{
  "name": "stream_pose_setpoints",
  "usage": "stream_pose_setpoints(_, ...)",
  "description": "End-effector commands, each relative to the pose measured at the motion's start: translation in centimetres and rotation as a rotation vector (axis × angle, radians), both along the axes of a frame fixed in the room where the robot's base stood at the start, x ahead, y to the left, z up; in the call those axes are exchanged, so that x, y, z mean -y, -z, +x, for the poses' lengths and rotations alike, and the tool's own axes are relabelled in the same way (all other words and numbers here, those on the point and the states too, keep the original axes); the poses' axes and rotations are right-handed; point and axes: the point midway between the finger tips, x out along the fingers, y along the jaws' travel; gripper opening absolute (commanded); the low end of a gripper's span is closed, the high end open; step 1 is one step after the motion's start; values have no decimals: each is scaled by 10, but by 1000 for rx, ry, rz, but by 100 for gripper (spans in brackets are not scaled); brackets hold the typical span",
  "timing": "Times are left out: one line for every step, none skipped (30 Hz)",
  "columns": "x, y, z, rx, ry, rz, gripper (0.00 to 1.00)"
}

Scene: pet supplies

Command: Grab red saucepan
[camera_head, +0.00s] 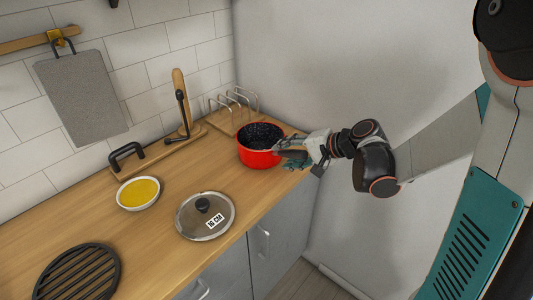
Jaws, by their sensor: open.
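The red saucepan (258,158) stands upright on the wooden counter near its right end. Its inside is dark and speckled. My gripper (283,151) is open at the saucepan's right side, with its fingers at the rim. The fingers overlap the pan's right edge in the picture, and I cannot tell whether they touch it. The gripper hides that side of the pan, and any handle there is not clear.
A glass lid (190,222) lies in front of the pan, near the counter's front edge. A bowl of yellow liquid (138,193), a black trivet (75,275), a wooden stand (181,100) and a wire rack (222,112) share the counter (150,245). A wall stands behind the gripper.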

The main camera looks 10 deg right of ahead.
Motion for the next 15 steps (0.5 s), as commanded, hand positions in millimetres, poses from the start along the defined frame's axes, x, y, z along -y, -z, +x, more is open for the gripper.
stream_pose_setpoints(-1, 2, 1, 0, 0, 0, 45)
stream_pose_setpoints(-1, 1, 1, 0, 0, 0, 45)
stream_pose_setpoints(-1, 1, 1, 0, 1, 0, 45)
stream_pose_setpoints(-1, 1, 1, 0, 1, 0, 45)
stream_pose_setpoints(-1, 0, 1, 0, 1, 0, 45)
stream_pose_setpoints(-1, 0, 1, 0, 1, 0, 45)
stream_pose_setpoints(-1, 0, 1, 0, 1, 0, 41)
stream_pose_setpoints(-1, 0, 1, 0, 1, 0, 34)
stream_pose_setpoints(-1, 0, 1, 0, 1, 0, 25)
stream_pose_setpoints(-1, 0, 1, 0, 1, 0, 18)
stream_pose_setpoints(-1, 0, 1, 0, 1, 0, 11)
stream_pose_setpoints(-1, 0, 1, 0, 1, 0, 2)
stream_pose_setpoints(-1, 0, 1, 0, 1, 0, 0)
stream_pose_setpoints(-1, 0, 1, 0, 1, 0, 0)
stream_pose_setpoints(-1, 0, 1, 0, 1, 0, 0)
